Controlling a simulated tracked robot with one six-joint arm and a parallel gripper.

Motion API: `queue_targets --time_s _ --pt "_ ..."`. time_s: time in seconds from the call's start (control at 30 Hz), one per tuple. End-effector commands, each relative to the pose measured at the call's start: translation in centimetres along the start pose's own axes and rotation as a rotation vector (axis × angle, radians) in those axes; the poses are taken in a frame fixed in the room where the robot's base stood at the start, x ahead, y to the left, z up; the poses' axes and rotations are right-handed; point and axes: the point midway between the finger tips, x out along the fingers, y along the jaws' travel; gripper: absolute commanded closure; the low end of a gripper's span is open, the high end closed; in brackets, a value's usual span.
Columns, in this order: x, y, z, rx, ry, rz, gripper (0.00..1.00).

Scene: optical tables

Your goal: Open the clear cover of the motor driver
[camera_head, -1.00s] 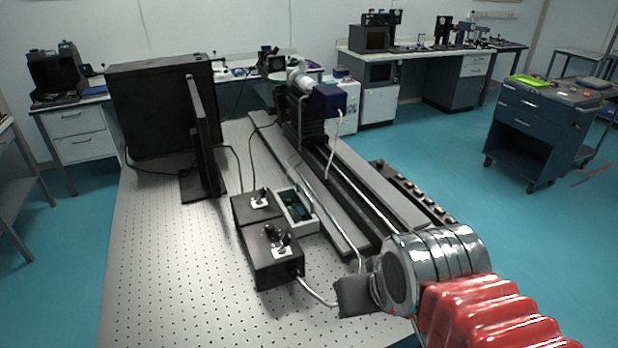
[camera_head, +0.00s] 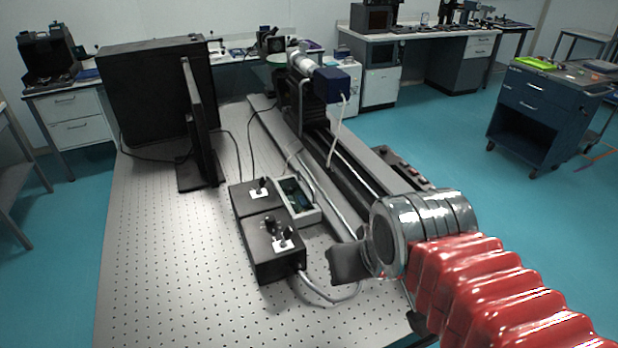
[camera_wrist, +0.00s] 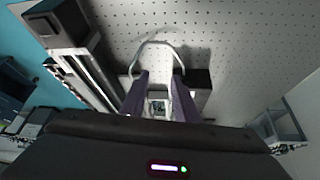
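The motor driver (camera_head: 306,215) is likely the small pale box with a green board inside, on the optical table beside the two black joystick boxes. Its clear cover cannot be made out, nor whether it is shut. My gripper's dark end (camera_head: 347,262) is to the right of the front joystick box and nearer to me than the driver. In the wrist view my gripper (camera_wrist: 160,75) has its two purple fingers apart, with nothing held between them. A dark box with a small pale panel (camera_wrist: 158,107) shows beyond and between the fingers. I cannot identify the driver there.
The front joystick box (camera_head: 270,255) and rear joystick box (camera_head: 248,204) stand left of the driver. A long rail (camera_head: 345,185) runs on the right, with a blue-ended device (camera_head: 332,84). A cable (camera_head: 325,300) loops near my gripper. The table's left front (camera_head: 170,290) is clear.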

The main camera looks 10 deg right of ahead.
Motion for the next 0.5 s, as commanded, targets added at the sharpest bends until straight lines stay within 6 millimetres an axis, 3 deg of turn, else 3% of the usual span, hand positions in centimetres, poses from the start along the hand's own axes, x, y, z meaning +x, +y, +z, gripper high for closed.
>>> queue_targets --time_s 0.17,0.5 --pt "-0.1 -0.3 -3.1 -0.026 -0.01 0.007 0.72" --pt "0.9 -0.2 -11.3 -0.089 -0.031 0.03 0.72"
